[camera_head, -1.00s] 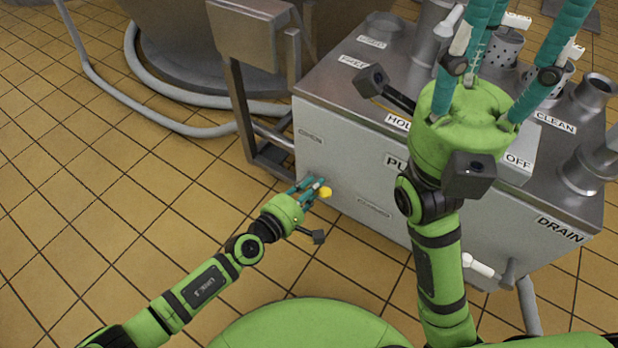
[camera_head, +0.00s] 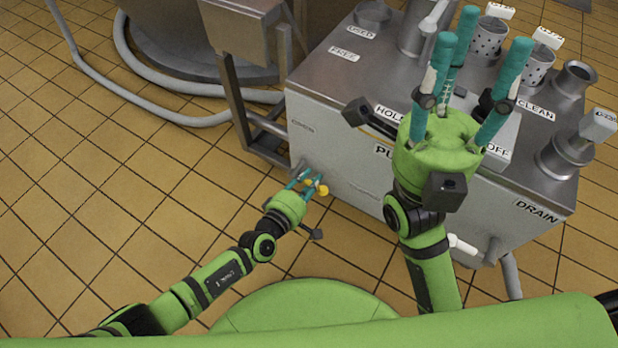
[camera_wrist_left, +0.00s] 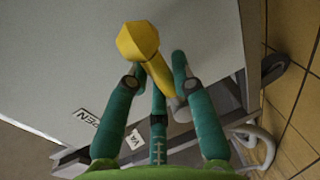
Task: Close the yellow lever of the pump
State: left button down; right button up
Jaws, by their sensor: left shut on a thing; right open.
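The yellow lever (camera_wrist_left: 152,62) has a faceted knob and a short stem. In the left wrist view it lies between the teal fingers of my left gripper (camera_wrist_left: 160,85), which is shut on it. In the head view the yellow lever (camera_head: 322,189) shows at the lower left of the pump's front face, at my left gripper (camera_head: 308,181). The pump (camera_head: 345,150) is a large grey metal box; its front label is partly hidden by my right arm. My right gripper (camera_head: 470,80) is open and empty above the pump's top.
The pump's top carries metal cylinders, a perforated cup (camera_head: 492,38) and labels such as DRAIN (camera_head: 537,211). A metal stand (camera_head: 245,90) and grey hose (camera_head: 170,115) are left of the pump.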

dwell(0.3)
pick_arm(q)
jog(key=c, duration=1)
grip_release()
